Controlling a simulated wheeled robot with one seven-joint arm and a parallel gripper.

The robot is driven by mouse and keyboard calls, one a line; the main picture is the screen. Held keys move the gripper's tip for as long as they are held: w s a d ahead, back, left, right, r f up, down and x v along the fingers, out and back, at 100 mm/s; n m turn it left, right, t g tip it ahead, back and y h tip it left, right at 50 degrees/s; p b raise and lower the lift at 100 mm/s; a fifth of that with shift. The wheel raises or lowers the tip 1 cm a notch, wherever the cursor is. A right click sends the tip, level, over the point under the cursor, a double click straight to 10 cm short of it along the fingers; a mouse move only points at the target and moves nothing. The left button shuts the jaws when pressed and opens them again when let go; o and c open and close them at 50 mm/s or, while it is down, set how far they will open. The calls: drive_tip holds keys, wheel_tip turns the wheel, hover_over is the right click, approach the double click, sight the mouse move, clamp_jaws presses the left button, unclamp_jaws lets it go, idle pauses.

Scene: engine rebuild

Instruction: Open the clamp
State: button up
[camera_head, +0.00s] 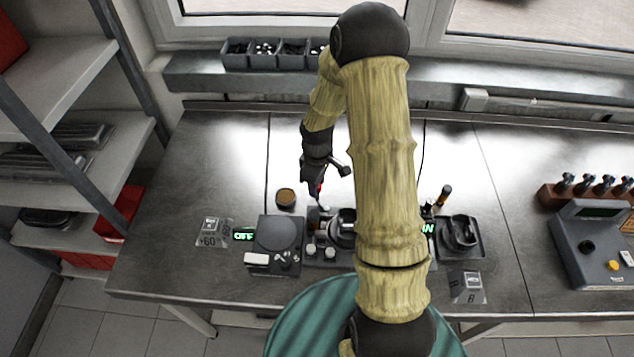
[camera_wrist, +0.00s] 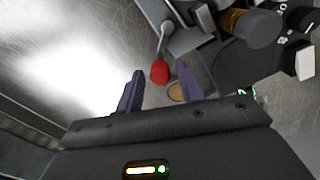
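The clamp shows in the wrist view as a metal lever with a red knob (camera_wrist: 159,72) on its end, rising from a grey base. In the head view a small bit of red (camera_head: 319,188) shows by my gripper, above the back of the central fixture (camera_head: 322,255). My gripper (camera_head: 318,194) points down there, and its fingertips are small and partly hidden. In the wrist view its two purple-grey fingers are spread apart and empty, with the red knob just ahead of and between the tips. I cannot tell whether they touch it.
A dark round-topped device (camera_head: 279,234) stands left of the fixture, and a tray (camera_head: 476,249) with a black part right of it. A brown round lid (camera_head: 286,196) lies behind. A control box (camera_head: 590,250) stands far right. The bench (camera_head: 215,160) is clear at back left.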

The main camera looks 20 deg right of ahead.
drive_tip(key=shift+o, duration=0.2)
wheel_tip(320, 180, up, 17)
drive_tip(key=b, duration=0.2)
drive_tip(key=shift+r, duration=0.2)
idle(0.3)
drive_tip(key=shift+s, duration=0.1)
drive_tip(key=s+a+f+m+t, duration=0.1)
drive_tip(key=s+a+m, duration=0.1)
drive_tip(key=s+m, duration=0.2)
drive_tip(key=s+a+f+m+t, duration=0.1)
drive_tip(key=s+m, duration=0.4)
drive_tip(key=s, duration=0.5)
drive_tip(key=shift+s+a+f+t, duration=0.3)
drive_tip(key=shift+a+f, duration=0.15)
drive_tip(key=shift+a, duration=0.15)
idle(1.5)
